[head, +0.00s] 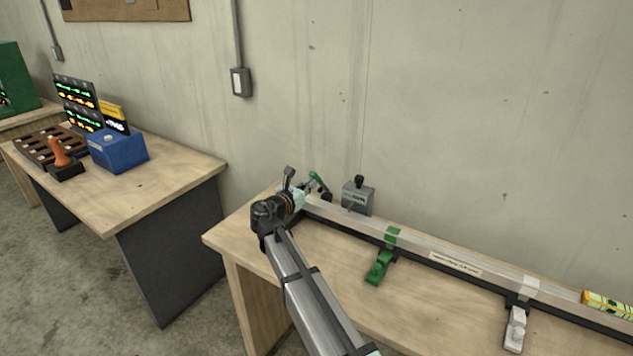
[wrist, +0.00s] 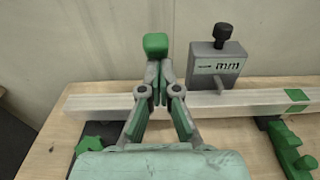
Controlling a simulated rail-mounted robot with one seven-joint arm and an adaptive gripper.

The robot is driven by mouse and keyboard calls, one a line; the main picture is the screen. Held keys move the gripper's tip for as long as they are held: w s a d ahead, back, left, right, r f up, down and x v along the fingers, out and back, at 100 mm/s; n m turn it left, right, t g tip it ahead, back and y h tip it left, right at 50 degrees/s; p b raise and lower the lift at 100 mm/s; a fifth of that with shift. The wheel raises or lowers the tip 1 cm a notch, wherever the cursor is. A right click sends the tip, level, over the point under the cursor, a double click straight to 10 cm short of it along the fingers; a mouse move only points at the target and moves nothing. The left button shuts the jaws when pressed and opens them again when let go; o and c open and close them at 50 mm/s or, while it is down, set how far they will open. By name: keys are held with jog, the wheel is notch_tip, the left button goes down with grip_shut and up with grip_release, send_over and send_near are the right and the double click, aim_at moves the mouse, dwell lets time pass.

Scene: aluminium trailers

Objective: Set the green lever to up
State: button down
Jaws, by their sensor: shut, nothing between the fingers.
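The green lever (head: 379,267) sticks out toward the front from the long rail (head: 455,265), low over the bench, below a green patch (head: 392,236) on the rail.
A grey block with a black knob (head: 358,196) stands behind the rail. A white lever (head: 515,330) and a yellow level (head: 608,304) are farther right. A green star knob (wrist: 90,148) is at the rail's left. A second bench (head: 150,190) holds a blue box (head: 118,152).

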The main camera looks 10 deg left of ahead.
jog(key=shift+w+d+r, duration=0.15)
jog(key=shift+w+r, duration=0.25)
jog(key=shift+r, duration=0.15)
